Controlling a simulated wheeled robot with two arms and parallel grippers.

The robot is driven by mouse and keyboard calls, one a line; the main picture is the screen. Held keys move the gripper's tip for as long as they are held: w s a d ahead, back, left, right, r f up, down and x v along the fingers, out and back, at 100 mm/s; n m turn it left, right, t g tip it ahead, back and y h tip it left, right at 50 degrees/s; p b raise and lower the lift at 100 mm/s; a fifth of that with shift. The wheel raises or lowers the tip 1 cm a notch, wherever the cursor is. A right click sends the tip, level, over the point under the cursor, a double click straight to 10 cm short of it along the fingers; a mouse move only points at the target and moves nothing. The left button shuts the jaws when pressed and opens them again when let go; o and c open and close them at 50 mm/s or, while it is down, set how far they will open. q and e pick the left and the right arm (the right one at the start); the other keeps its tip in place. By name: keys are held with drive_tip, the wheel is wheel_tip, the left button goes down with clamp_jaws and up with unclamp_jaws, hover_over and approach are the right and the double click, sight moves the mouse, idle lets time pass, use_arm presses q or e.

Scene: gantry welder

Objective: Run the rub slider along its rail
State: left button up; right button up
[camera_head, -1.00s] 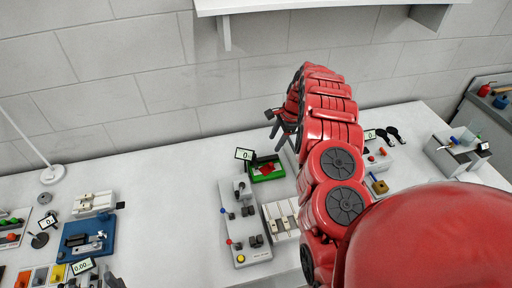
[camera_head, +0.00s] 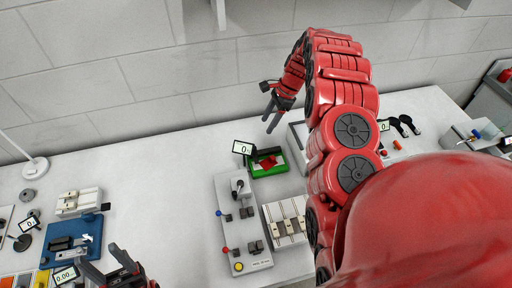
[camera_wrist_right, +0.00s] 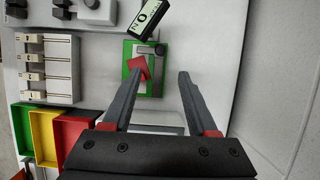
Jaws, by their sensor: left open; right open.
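A green-based unit (camera_head: 269,171) with a red block (camera_head: 266,162) and a small display stands at the back of the table. In the right wrist view the green base (camera_wrist_right: 128,48) carries the red block (camera_wrist_right: 138,67) and a grey L-shaped bar (camera_wrist_right: 149,55). The block looks like the rub slider, but I cannot be sure. My right gripper (camera_head: 270,117) is open and empty, above and behind the unit. In the right wrist view its fingers (camera_wrist_right: 160,82) point toward the unit, apart from the block. My left gripper (camera_head: 102,262) is open at the lower left, far from it.
A grey panel with levers (camera_head: 240,262) and a white slotted block (camera_head: 287,222) stand in front of the green unit. A blue device (camera_head: 66,240) is near my left gripper. Open red, yellow and green bins (camera_wrist_right: 44,130) show in the right wrist view. The table behind is clear.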

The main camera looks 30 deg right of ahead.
drive_tip(key=p, duration=0.5)
hover_over(258, 153)
drive_tip(key=f, duration=0.8)
drive_tip(key=shift+w+d+f, duration=0.25)
drive_tip(key=shift+w+f, duration=0.3)
drive_tip(key=shift+f, duration=0.15)
drive_tip(key=shift+x, duration=0.8)
drive_tip(key=shift+a, duration=0.1)
drive_tip(key=shift+c, duration=0.3)
clamp_jaws()
